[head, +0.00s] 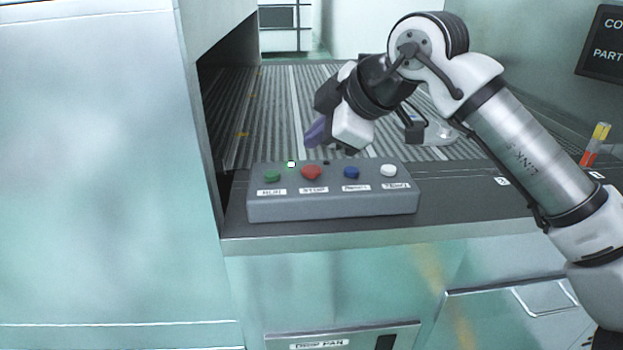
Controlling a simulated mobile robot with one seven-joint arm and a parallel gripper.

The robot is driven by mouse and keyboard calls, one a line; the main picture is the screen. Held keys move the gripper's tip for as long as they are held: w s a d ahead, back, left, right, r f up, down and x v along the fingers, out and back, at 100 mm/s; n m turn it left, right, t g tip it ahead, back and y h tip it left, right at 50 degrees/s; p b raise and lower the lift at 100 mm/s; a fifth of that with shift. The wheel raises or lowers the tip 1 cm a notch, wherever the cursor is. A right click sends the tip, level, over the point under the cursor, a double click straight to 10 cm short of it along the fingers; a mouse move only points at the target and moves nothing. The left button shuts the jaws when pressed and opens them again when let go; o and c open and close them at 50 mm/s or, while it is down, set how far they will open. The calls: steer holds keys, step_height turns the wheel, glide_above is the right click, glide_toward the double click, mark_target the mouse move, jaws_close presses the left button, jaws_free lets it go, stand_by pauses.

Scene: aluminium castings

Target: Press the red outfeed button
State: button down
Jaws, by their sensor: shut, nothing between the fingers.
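A grey control box (335,204) sits at the front edge of the conveyor's end ledge. On its top the red button (312,172) is second from the left, over a label that seems to read STOP. A green button (272,176) is to its left; a blue button (351,173) and a white button (389,170) are to its right. My gripper (317,133) is shut and empty, above and behind the red button in the picture, apart from it. Its fingers point down and left. The red button is not hidden.
A ribbed conveyor (270,110) runs back behind the box. A large pale cabinet (95,180) stands close on the left. A red and yellow item (596,143) is at the right. A dark sign (606,42) hangs upper right.

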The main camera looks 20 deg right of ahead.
mark_target(317, 171)
steer(key=shift+f+b, duration=0.55)
steer(key=shift+f, duration=0.6)
stand_by(1.1)
steer(key=shift+f+b, duration=0.4)
steer(key=shift+b, duration=0.15)
steer(key=shift+f+b, duration=0.45)
stand_by(0.5)
steer(key=shift+r, duration=0.1)
steer(key=shift+r+p, duration=0.45)
steer(key=shift+r, duration=0.3)
steer(key=shift+r+p, duration=1.65)
steer(key=shift+r, duration=0.95)
